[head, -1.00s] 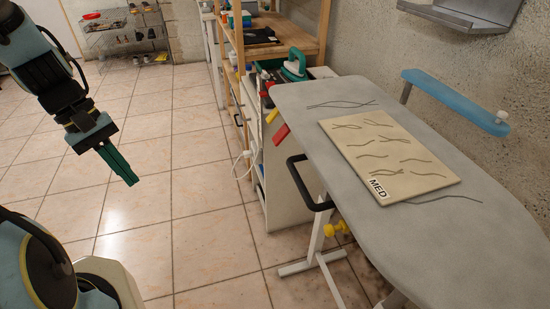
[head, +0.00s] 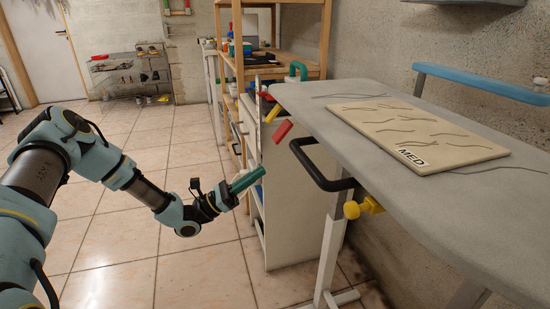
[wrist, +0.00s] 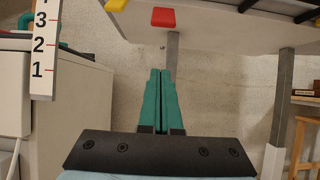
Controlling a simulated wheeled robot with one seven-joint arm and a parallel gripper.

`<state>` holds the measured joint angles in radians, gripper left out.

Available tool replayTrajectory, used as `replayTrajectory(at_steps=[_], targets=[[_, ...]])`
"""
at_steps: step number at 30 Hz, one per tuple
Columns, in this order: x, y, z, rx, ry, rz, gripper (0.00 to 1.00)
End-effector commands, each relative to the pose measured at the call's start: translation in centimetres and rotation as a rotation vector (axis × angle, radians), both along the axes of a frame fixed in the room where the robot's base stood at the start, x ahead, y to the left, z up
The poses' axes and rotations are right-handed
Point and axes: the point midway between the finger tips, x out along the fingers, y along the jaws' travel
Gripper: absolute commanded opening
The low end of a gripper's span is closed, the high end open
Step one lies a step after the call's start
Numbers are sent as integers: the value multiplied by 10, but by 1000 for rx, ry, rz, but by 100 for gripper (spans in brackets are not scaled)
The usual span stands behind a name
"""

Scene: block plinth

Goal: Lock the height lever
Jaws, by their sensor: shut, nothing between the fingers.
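I cannot tell for sure which is the height lever. In the wrist view the red tab (wrist: 163,17) hangs from the board's underside beyond my fingertips, with the yellow tab (wrist: 116,4) to its left. My gripper (head: 262,172) has green fingers, shut and empty. It is lower than the tabs and left of the handle, touching none of them.
A white cabinet (head: 290,220) stands behind the handle, and a wooden shelf (head: 285,72) beyond it. A beige panel marked MED (head: 430,135) lies on the board. A numbered strip (wrist: 44,50) shows at left in the wrist view. Tiled floor is open at left.

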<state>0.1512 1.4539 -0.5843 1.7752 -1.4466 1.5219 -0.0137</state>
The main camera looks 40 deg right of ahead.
Motion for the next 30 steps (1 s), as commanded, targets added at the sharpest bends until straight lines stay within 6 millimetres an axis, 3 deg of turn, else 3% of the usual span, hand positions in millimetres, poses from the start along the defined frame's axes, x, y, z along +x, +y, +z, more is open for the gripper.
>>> replayTrajectory(at_steps=[14, 28, 30], targets=[[-2, -7, 5, -3, 3, 1, 0], [-31, -78, 51, -2, 0, -1, 0], [-29, -77, 59, -1, 0, 4, 0]])
